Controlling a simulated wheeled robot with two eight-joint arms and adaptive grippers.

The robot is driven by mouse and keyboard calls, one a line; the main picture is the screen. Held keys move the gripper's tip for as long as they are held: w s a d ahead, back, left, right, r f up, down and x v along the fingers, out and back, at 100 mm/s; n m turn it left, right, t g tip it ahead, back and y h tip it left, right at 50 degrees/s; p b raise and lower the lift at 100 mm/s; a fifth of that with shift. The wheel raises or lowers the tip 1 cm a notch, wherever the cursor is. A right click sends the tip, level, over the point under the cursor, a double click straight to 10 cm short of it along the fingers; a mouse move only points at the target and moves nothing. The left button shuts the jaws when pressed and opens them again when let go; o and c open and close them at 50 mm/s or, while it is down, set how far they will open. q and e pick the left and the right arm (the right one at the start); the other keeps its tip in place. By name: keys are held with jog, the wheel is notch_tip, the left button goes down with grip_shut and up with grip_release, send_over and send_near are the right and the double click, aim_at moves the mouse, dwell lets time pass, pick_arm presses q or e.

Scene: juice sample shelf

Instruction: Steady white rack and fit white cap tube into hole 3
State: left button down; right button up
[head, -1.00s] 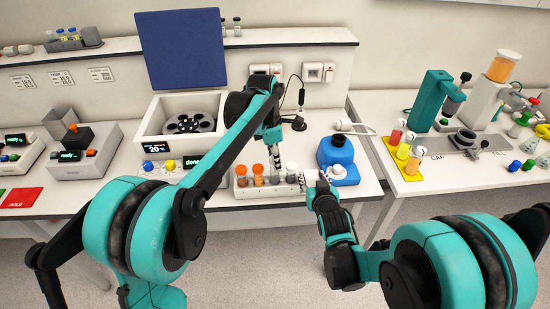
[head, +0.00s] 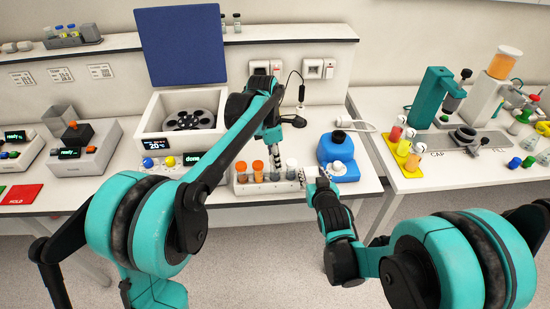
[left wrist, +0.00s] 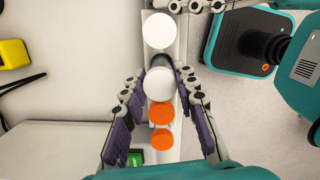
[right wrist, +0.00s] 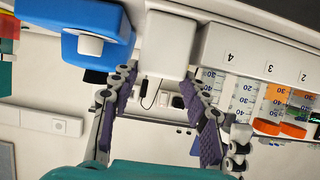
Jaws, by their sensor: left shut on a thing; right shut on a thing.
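The white rack (head: 265,187) stands near the front edge of the middle bench. Its right end block (right wrist: 166,45) is between the fingers of my right gripper (right wrist: 168,85). My left gripper (left wrist: 162,85) comes from above and is shut on a white cap tube (left wrist: 160,83). In the right wrist view this clear tube (right wrist: 244,95) stands upright in line with label 3, its lower end at the rack. Another white cap tube (left wrist: 158,30) stands in hole 4, and two orange cap tubes (left wrist: 162,112) stand on the other side. The held tube's bottom is hidden.
An open centrifuge (head: 185,125) is behind left. A second bench (head: 445,180) at the right holds a capping stand and several tubes. A gap separates the benches.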

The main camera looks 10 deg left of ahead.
pick_arm(q)
jog(key=shift+f, duration=0.95)
jog(key=c, duration=1.1)
grip_release()
jog(key=shift+r, duration=0.15)
jog(key=r, duration=0.4)
jog(key=a+r, duration=0.1)
jog(key=r, duration=0.6)
jog(key=shift+s+a+r, duration=0.2)
jog(key=shift+s+r, duration=0.1)
jog(key=shift+r, duration=0.05)
